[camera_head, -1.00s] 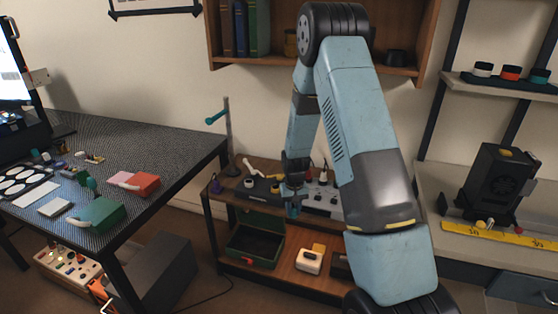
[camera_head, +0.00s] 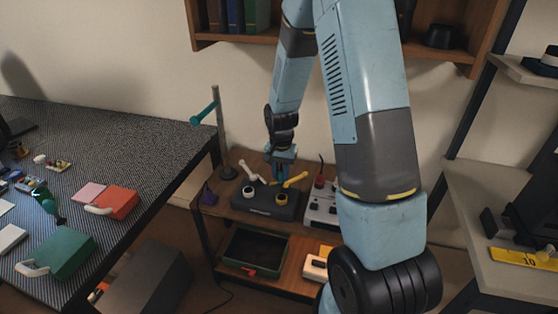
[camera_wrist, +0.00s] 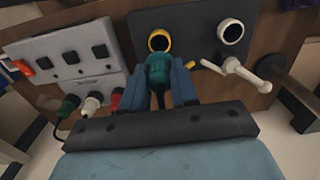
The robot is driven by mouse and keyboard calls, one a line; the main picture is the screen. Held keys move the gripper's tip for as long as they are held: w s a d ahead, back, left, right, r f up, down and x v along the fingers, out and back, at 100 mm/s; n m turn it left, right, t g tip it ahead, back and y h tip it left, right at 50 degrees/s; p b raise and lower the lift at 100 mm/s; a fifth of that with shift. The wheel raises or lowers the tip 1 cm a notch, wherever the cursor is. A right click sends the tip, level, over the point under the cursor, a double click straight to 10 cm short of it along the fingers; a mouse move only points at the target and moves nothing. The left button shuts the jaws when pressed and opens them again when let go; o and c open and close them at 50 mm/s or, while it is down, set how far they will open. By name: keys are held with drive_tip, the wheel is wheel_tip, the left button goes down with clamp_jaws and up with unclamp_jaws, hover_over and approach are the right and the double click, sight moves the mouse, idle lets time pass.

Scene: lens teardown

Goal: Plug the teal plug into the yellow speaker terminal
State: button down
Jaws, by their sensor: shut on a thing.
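My gripper (camera_wrist: 158,86) is shut on the teal plug (camera_wrist: 157,67), its fingers on either side of it in the wrist view. The plug's cable trails back toward my wrist. The yellow-ringed speaker terminal (camera_wrist: 160,41) is on a dark block (camera_wrist: 193,59), straight ahead of the plug. The plug's front end overlaps the ring's lower edge; I cannot tell whether they touch. A white-ringed terminal (camera_wrist: 231,31) with a white lever (camera_wrist: 248,75) is beside it. In the head view, my gripper (camera_head: 281,176) is above and behind the block, near a yellow lever (camera_head: 296,179); the plug is mostly hidden.
A grey switch box (camera_head: 322,207) with plugs and cables stands right of the block. A green-lined bin (camera_head: 255,250) is below. A dark-topped table (camera_head: 140,140) is at left.

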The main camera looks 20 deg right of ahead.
sight(282, 183)
drive_tip(key=shift+w+d+f, duration=0.1)
drive_tip(key=shift+w+d, duration=0.05)
drive_tip(key=shift+w, duration=0.05)
drive_tip(key=shift+d+f, duration=0.1)
drive_tip(key=shift+f, duration=2.6)
drive_tip(key=shift+s, duration=0.1)
drive_tip(key=shift+f, duration=1.6)
idle(0.5)
drive_tip(key=c, duration=0.8)
unclamp_jaws()
